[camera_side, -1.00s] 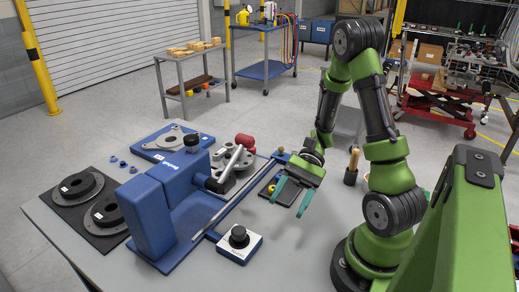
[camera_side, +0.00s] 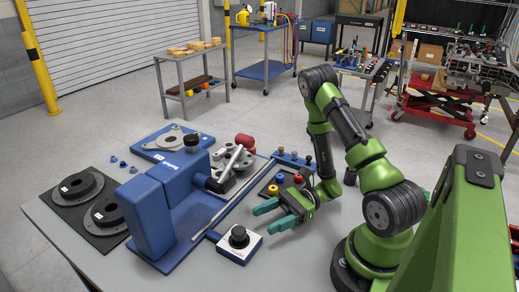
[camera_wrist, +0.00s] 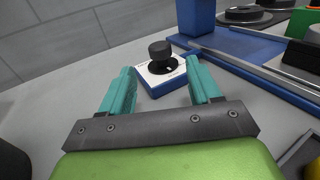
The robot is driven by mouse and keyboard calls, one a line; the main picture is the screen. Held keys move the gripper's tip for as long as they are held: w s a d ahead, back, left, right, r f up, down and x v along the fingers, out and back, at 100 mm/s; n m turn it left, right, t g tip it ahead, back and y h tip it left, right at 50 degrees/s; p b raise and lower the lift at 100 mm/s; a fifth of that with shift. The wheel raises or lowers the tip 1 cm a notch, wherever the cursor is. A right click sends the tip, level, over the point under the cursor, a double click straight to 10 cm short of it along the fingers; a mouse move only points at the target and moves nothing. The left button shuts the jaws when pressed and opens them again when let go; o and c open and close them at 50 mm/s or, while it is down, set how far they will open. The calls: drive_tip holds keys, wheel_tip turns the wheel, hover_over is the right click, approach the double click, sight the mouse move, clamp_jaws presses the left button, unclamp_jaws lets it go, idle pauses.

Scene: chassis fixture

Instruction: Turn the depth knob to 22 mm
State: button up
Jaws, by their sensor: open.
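The depth knob (camera_side: 239,234) is a black round knob standing on a white-topped box with blue sides (camera_side: 240,250), at the front of the table. In the wrist view the knob (camera_wrist: 160,50) shows ahead of my fingers, on its box (camera_wrist: 150,86). My gripper (camera_side: 266,218) is open and empty, its two teal fingers pointing left toward the knob. In the wrist view the knob lies beyond the gap between the fingertips (camera_wrist: 158,72), not touching them. The scale markings are too small to read.
A blue fixture (camera_side: 160,210) with a flat base and a metal rail stands left of and behind the box. A dark tray with coloured buttons (camera_side: 285,186) lies behind my gripper. Black discs (camera_side: 82,186) rest at the far left. The table in front of the box is clear.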

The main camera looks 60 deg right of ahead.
sight(238, 230)
drive_tip(key=x, duration=0.9)
drive_tip(key=shift+a, duration=0.1)
drive_tip(key=shift+c, duration=0.4)
drive_tip(key=c, duration=0.9)
